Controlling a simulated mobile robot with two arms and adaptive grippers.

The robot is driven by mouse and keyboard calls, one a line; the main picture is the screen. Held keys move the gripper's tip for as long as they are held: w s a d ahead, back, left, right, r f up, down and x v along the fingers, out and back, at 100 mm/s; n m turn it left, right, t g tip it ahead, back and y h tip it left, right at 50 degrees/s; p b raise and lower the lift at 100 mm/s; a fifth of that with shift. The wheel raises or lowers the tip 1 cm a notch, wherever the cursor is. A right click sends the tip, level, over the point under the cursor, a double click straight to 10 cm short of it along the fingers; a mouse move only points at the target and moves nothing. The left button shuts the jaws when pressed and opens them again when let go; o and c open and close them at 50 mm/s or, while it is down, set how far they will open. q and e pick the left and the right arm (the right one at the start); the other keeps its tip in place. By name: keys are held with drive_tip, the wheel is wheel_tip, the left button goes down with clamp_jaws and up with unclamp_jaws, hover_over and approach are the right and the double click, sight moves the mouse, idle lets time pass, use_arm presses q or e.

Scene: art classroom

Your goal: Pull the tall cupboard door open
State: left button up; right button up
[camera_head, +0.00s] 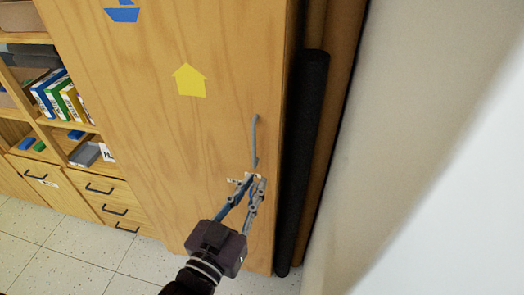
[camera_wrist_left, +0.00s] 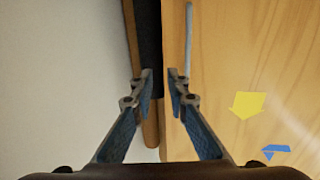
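The tall cupboard door (camera_head: 150,110) is light wood with a yellow arrow shape and a blue boat shape on it, and it looks shut. Its blue-grey vertical bar handle (camera_head: 255,140) is near the door's right edge; the handle also shows in the left wrist view (camera_wrist_left: 188,38). My left gripper (camera_head: 250,180) is at the handle's lower end in the head view. In the left wrist view its fingertips (camera_wrist_left: 161,76) are apart with nothing between them, and the handle appears just right of the right fingertip. Whether they touch is unclear. My right gripper is not in view.
A black roll (camera_head: 302,160) and brown rolls (camera_head: 330,110) stand between the cupboard and the pale wall (camera_head: 400,150) on the right. Shelves with books (camera_head: 60,98) and drawers (camera_head: 110,200) adjoin on the left. The tiled floor (camera_head: 70,250) is clear at lower left.

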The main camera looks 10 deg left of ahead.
use_arm(q)
drive_tip(key=shift+s+d, duration=0.1)
drive_tip(key=shift+s, duration=1.85)
